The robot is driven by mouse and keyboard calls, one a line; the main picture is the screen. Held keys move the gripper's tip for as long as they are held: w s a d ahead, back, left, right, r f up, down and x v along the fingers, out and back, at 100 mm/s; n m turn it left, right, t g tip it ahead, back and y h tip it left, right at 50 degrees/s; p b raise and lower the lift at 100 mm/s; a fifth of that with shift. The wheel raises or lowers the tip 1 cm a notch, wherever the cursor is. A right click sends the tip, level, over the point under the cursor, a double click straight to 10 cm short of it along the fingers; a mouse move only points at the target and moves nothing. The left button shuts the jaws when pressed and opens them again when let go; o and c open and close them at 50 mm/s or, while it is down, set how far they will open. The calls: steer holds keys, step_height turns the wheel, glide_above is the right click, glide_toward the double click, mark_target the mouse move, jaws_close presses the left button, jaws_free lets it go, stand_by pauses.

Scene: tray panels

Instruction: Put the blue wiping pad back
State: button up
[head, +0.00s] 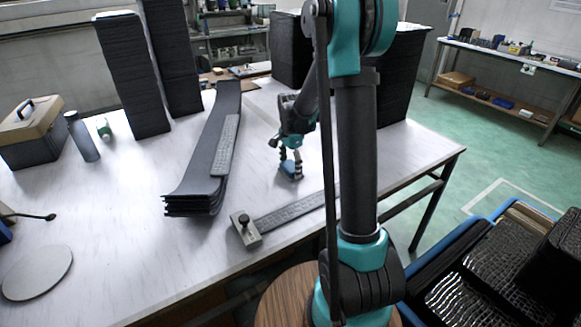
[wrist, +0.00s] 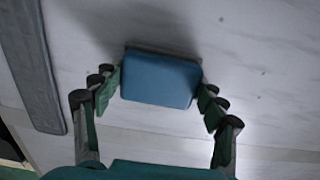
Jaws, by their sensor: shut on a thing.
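The blue wiping pad (wrist: 160,80) is a small rounded block between my gripper's two fingers in the wrist view. In the head view the pad (head: 291,172) is at the tabletop, below my gripper (head: 290,162). My gripper (wrist: 161,95) is shut on the pad, with a finger at each of its sides. I cannot tell whether the pad touches the table or is just above it.
A stack of long dark panels (head: 205,150) lies left of my gripper. A dark strip with a metal block (head: 246,228) lies in front. Tall dark stacks (head: 133,75) stand behind. A toolbox (head: 30,130), a bottle (head: 82,136) and a round disc (head: 37,273) are at left.

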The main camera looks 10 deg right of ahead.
mark_target(291, 165)
steer(key=o, duration=1)
steer(key=shift+f, duration=0.1)
step_height(291, 165, up, 12)
steer(key=s+d+f+n+t, duration=0.1)
steer(key=s+f+n, duration=0.2)
steer(key=s, duration=0.5)
steer(key=s+d+f+n+t, duration=0.1)
steer(key=s+f+n, duration=0.3)
steer(key=s+n, duration=0.2)
steer(key=s+d+f+n+t, duration=0.2)
steer(key=s+f+n, duration=0.1)
steer(key=s, duration=0.8)
steer(key=shift+d+f+n, duration=0.1)
steer(key=shift+f+n, duration=0.1)
steer(key=shift+n, duration=0.6)
